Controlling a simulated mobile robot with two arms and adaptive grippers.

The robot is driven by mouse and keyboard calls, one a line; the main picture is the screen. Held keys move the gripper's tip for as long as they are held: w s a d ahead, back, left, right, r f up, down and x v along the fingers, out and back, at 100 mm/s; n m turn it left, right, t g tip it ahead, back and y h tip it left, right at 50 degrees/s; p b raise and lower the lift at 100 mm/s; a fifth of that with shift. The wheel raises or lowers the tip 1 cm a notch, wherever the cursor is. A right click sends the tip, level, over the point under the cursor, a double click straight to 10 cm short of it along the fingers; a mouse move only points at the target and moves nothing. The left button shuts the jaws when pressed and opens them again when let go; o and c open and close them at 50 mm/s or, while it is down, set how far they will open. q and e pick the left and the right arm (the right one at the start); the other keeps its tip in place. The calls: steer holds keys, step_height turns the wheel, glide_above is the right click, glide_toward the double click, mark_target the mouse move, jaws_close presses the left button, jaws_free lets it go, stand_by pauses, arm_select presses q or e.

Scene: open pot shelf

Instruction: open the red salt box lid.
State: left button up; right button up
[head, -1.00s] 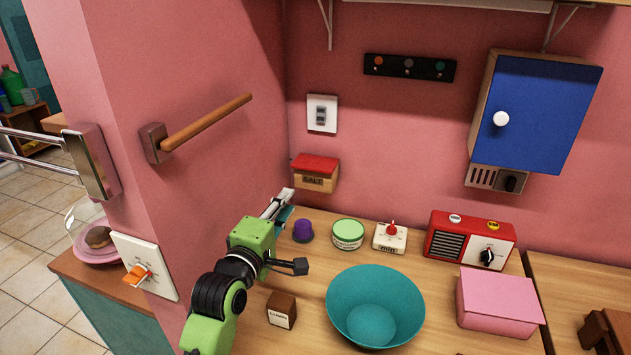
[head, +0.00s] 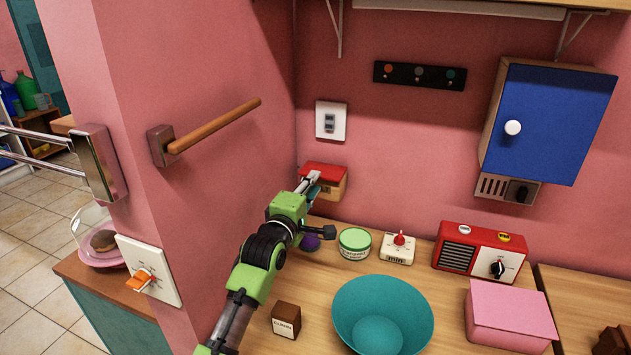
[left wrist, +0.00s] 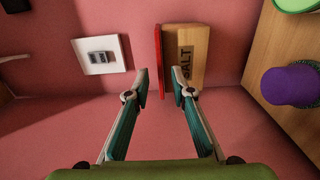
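The salt box has a wooden body (left wrist: 192,52) marked SALT and a red lid (head: 323,171). It is fixed on the pink wall above the counter. The lid is down on the box. In the left wrist view the red lid (left wrist: 159,62) shows edge-on. My left gripper (left wrist: 159,80) is open, with its two fingertips spread to either side of the lid's front edge. I cannot tell if either finger touches it. In the head view the left gripper (head: 309,184) covers part of the box front. My right gripper is not in view.
On the counter are a purple object (head: 310,243), a green tub (head: 355,243), a white timer (head: 397,249), a red radio (head: 480,252), a teal bowl (head: 383,318), a pink box (head: 511,316) and a small brown box (head: 286,320). A wall switch (head: 331,121) is above the salt box.

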arm_select(q)
steer(key=shift+x, duration=1.15)
jaws_close()
steer(key=shift+w+d+r+g+y+p, duration=0.2)
steer(key=shift+r+g+p, duration=0.85)
steer(key=shift+p, duration=2.25)
steer(key=shift+w+r+g+y+p, duration=0.35)
steer(key=shift+r+g+y+p, duration=0.6)
steer(key=shift+p, duration=2.4)
steer(key=shift+w+d+r+g+h+p, duration=0.2)
steer(key=shift+r+g+p, duration=0.9)
steer(key=shift+p, duration=2.2)
steer(key=shift+a+f+g, duration=0.1)
steer(key=shift+f+g, duration=0.25)
steer(key=shift+g, duration=0.05)
jaws_free()
steer(key=shift+w, duration=0.1)
steer(key=shift+r, duration=0.1)
